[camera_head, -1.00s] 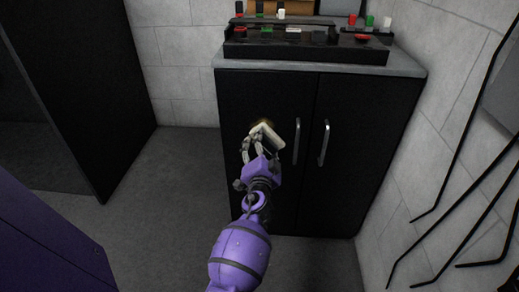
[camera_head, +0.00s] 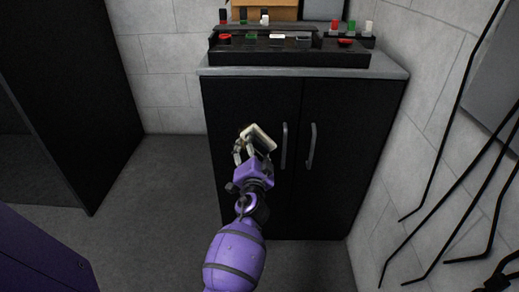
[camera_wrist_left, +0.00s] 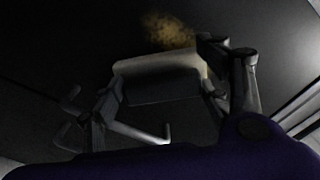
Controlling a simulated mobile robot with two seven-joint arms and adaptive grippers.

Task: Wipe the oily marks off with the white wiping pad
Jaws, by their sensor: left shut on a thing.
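The white wiping pad (camera_head: 262,140) is in my left gripper (camera_head: 250,142), whose fingers are shut on it in front of the cabinet's left door (camera_head: 238,110). In the left wrist view the pad (camera_wrist_left: 158,66) lies across between the fingers, with its pale upper side and darker near side showing. A brownish-yellow oily mark (camera_wrist_left: 168,28) shows on the dark surface just beyond the pad. In the head view, now, I cannot make out the mark; the pad and fingers may cover it. I cannot tell whether the pad touches the door. My right gripper is not in view.
Two upright metal handles (camera_head: 284,146) stand just right of the pad. A black control panel (camera_head: 288,53) with coloured buttons sits on the grey cabinet top (camera_head: 390,70). Bent black rods (camera_head: 455,135) run along the right side. Floor (camera_head: 160,200) is clear on the left.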

